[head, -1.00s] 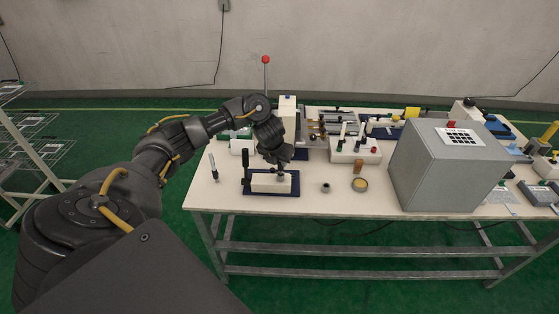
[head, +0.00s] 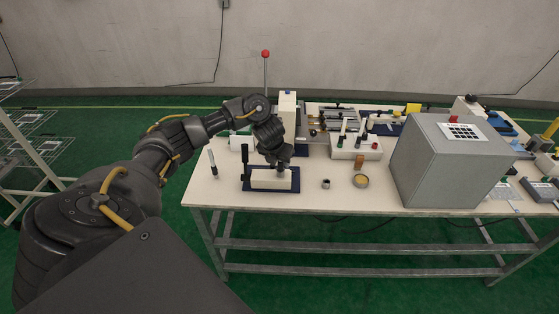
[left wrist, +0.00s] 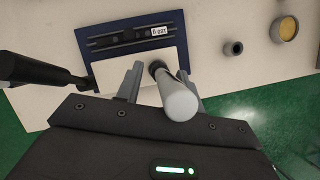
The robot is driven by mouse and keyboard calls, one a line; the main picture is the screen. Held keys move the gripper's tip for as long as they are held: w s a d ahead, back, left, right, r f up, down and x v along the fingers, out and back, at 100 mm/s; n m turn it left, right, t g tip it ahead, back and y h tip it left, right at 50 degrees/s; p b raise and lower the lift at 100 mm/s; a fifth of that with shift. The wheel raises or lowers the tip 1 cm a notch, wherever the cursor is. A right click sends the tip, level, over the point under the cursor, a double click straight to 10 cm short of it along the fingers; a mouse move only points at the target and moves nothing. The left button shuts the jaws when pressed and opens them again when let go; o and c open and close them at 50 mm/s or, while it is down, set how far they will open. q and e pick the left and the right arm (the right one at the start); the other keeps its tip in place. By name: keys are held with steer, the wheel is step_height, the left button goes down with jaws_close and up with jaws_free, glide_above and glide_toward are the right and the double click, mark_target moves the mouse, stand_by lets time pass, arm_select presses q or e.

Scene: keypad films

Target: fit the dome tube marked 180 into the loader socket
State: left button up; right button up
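The loader is a white block (head: 265,179) on a blue base plate (head: 290,188), with an upright black lever (head: 245,155) at its left; its block also shows in the left wrist view (left wrist: 115,97). A pale grey round-ended tube (left wrist: 180,100) stands at the block, its lower end in or at a dark round collar (left wrist: 157,67). No 180 mark is readable on it. My left gripper (head: 283,163) is over the block. In the left wrist view its fingers (left wrist: 160,82) are apart on either side of the tube, with a gap at the left finger. My right gripper is not in view.
A small dark cup (head: 326,184) and a round dish with yellow filling (head: 361,181) stand right of the loader. A slim upright tool (head: 212,163) stands left. The front strip between dish and box is clear.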

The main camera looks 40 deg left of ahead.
arm_select(q)
steer(key=shift+o, duration=0.3)
steer(key=shift+r, duration=0.1)
steer(key=shift+s+r, duration=0.1)
steer(key=shift+r, duration=0.2)
steer(key=p+v, duration=0.3)
steer(key=v, duration=0.7)
